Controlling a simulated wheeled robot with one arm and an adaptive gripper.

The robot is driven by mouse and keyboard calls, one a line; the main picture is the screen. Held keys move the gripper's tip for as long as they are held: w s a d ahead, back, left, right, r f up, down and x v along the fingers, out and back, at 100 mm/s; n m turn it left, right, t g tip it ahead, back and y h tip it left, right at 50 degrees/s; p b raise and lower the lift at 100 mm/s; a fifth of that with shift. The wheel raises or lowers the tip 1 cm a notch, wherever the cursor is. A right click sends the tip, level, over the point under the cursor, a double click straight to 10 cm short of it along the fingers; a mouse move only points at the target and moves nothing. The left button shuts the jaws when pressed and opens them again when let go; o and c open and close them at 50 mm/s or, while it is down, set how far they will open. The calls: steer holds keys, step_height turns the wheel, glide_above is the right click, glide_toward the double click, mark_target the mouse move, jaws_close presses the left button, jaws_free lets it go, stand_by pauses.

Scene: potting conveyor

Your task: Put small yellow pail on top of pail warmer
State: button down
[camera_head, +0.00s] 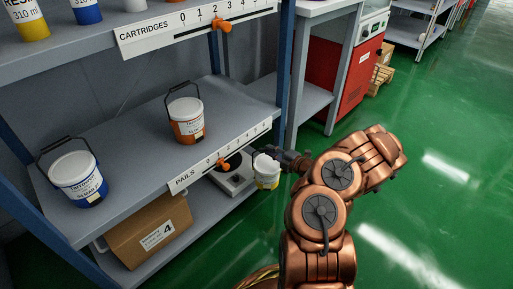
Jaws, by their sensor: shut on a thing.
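A small white pail with a yellow lower band (266,178) hangs at my gripper (276,157), in front of the shelf rack. My gripper is shut on it near its top; the fingertips are small and partly hidden.
An orange-labelled pail (187,118) and a blue-labelled pail (78,178) stand on the shelf above. A cardboard box (150,231) marked 4 sits left of the device. A shelf edge with an orange slider (223,163) overhangs it. Green floor (440,160) is clear at right.

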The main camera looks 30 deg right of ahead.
mark_target(263, 159)
steer(key=x, duration=0.3)
steer(key=b+x, duration=0.1)
steer(key=shift+w+r, duration=0.25)
steer(key=shift+r, duration=0.15)
steer(key=shift+f+b+x, duration=0.25)
steer(key=shift+b+x, duration=0.4)
steer(key=shift+x, duration=0.4)
steer(key=shift+f+b+x, duration=0.25)
steer(key=shift+b+x, duration=0.4)
steer(key=shift+x, duration=0.4)
steer(key=shift+s+f, duration=0.1)
steer(key=c, duration=1.2)
jaws_free()
steer(key=shift+o, duration=0.2)
